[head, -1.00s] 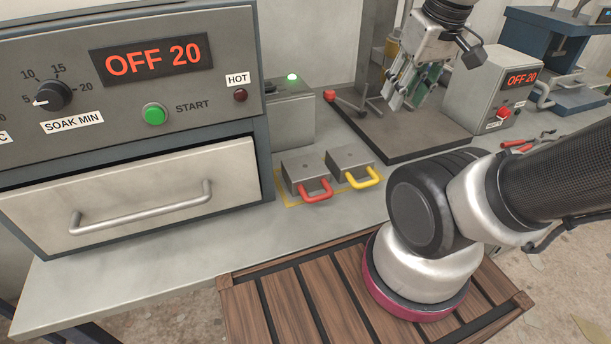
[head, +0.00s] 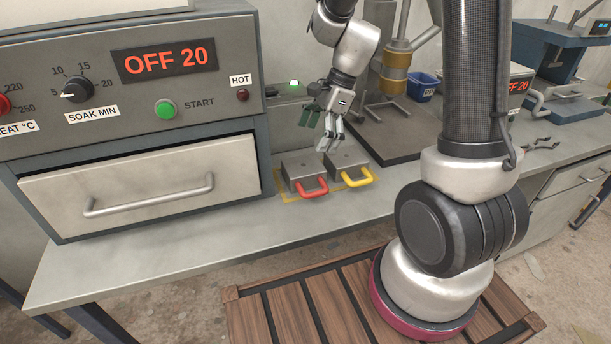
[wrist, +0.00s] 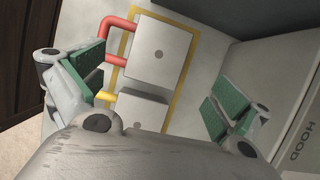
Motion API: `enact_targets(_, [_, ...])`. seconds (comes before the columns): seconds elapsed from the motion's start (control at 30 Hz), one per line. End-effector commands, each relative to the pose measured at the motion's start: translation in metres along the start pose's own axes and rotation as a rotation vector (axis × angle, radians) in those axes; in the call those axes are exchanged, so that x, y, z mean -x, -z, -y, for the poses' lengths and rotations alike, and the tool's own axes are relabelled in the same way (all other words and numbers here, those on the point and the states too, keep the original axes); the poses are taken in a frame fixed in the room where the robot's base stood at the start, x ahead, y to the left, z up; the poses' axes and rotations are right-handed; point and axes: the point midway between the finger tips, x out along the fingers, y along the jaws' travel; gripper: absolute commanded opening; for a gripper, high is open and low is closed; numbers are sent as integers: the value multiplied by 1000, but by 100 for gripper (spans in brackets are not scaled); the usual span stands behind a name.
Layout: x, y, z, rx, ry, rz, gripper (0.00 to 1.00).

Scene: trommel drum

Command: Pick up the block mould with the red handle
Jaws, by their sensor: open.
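The block mould with the red handle (head: 304,172) is a grey metal block on the bench, with its red handle (head: 314,189) toward the front edge. The block mould with the yellow handle (head: 347,167) sits just to its right. In the wrist view the red-handled mould (wrist: 161,52) is the upper block and the yellow-handled one (wrist: 139,112) is lower, partly hidden by my gripper's body. My gripper (head: 325,140) is open and empty, pointing down above and behind the two moulds. In the wrist view its green-padded fingers (wrist: 150,95) are spread wide on either side of the moulds.
A yellow outline (head: 283,189) surrounds the moulds on the bench. The oven with its drawer (head: 140,187) stands close on the left. A grey box with a green light (head: 289,100) is behind. A dark plate (head: 400,140) and a blue bin (head: 423,87) lie to the right.

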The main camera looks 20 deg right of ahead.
Motion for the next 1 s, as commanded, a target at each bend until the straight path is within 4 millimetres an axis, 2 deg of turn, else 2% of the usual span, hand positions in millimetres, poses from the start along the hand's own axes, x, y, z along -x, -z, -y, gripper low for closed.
enact_targets(0.17, [-13, 0, -1, -49, -2, -1, 100])
enact_targets(0.6, [-73, 0, -2, -46, -2, -3, 100])
enact_targets(0.87, [-77, 0, -2, -44, 1, -3, 100])
enact_targets(1.0, [-77, 0, -2, -44, 0, -3, 78])
